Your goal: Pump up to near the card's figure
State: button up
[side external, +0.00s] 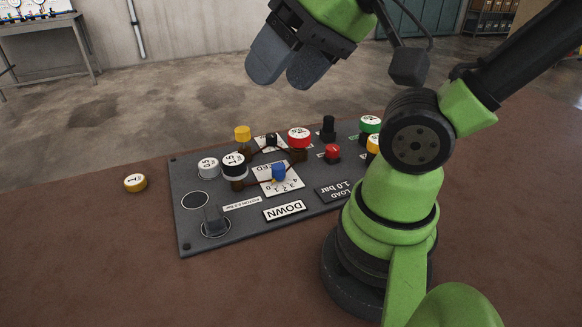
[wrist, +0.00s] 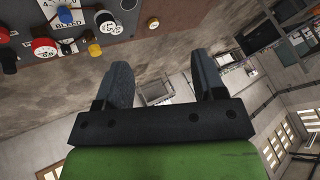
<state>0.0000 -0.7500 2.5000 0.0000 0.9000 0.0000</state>
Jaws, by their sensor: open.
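A dark grey control board (side external: 245,220) lies on the brown table. A red labelled knob (side external: 299,137), a black-sided knob (side external: 234,164) and a white knob (side external: 208,168) stand on the board. My gripper (side external: 288,70) is open and empty, high above the board's far side. In the wrist view, my gripper (wrist: 159,65) shows apart fingers with nothing between them.
A loose yellow disc (side external: 135,182) lies on the table left of the board. A yellow-topped post (side external: 242,134), a black peg (side external: 328,128), a small red button (side external: 332,152) and a green knob (side external: 369,124) rise from the board.

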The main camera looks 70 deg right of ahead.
dwell(0.8)
jog(key=shift+w, duration=0.1)
jog(key=c, duration=0.5)
jog(key=shift+w+d+r+g, duration=0.15)
jog(key=shift+w+d+r, duration=0.1)
jog(key=shift+w, duration=0.25)
jog(key=shift+w+d+r+g, duration=0.15)
jog(key=shift+w+r, duration=0.1)
jog(key=shift+w, duration=0.2)
grip_shut()
jog(key=m+g+h, duration=0.2)
jog(key=m+g, duration=0.3)
jog(key=g, duration=0.2)
send_over(242, 129)
notch_tip(242, 129, down, 14)
jog(key=shift+a+f, duration=0.1)
jog(key=shift+f, duration=2.95)
